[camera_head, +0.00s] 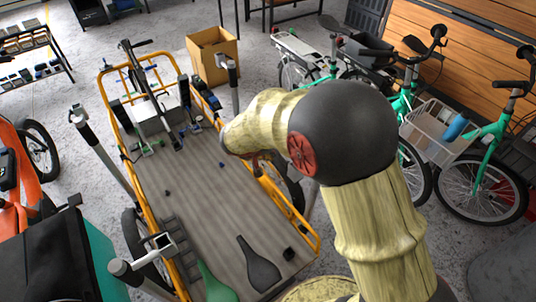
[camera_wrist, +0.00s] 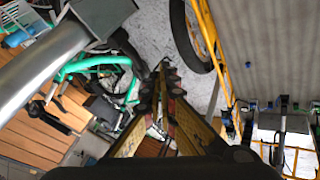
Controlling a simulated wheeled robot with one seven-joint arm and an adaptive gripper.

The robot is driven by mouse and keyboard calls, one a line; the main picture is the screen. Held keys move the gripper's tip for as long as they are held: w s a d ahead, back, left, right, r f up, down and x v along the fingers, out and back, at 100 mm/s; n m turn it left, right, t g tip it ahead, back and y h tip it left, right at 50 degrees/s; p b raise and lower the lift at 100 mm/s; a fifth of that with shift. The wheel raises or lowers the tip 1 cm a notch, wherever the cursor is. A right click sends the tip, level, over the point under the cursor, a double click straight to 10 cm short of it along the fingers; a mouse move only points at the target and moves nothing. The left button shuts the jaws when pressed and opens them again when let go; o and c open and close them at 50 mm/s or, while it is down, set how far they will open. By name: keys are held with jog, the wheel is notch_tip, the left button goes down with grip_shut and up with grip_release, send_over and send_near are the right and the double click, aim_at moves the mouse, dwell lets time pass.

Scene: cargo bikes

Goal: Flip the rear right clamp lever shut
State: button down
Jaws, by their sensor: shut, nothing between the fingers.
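My gripper (camera_wrist: 167,76) is shut and empty in the wrist view, its dark ridged fingertips close together over the floor beside the cargo bike. In the head view my arm hides it, at the right side of the bed. A thick grey post (camera_wrist: 42,62) stands at the left of the wrist view, apart from the fingers. A dark grey block (camera_wrist: 103,14) sits at its upper end; I cannot tell whether it is the clamp or its lever. The head view shows a grey post (camera_head: 229,86) with a dark clamp at the bed's right side. The rear right lever is not clearly visible.
The cargo bed (camera_head: 192,184) has a yellow rail (camera_head: 293,212), also in the wrist view (camera_wrist: 212,45), right of the fingers. Another clamp (camera_head: 163,244) and post (camera_head: 103,150) line the bed's left side. Green bikes (camera_head: 487,150) stand right. A cardboard box (camera_head: 212,62) stands behind.

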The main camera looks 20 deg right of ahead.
jog(key=shift+w+d+m+g+h+b, duration=0.2)
jog(key=shift+w+d+m+g+b, duration=0.1)
jog(key=shift+m+b, duration=0.2)
jog(key=shift+w+d+m+g+h+b, duration=0.2)
jog(key=shift+m+g+b, duration=0.15)
jog(key=shift+m, duration=0.25)
jog(key=d+m+g, duration=0.6)
jog(key=m, duration=0.4)
jog(key=shift+w, duration=0.35)
jog(key=shift+s+a, duration=0.1)
jog(key=shift+s+a, duration=0.45)
jog(key=shift+a, duration=0.05)
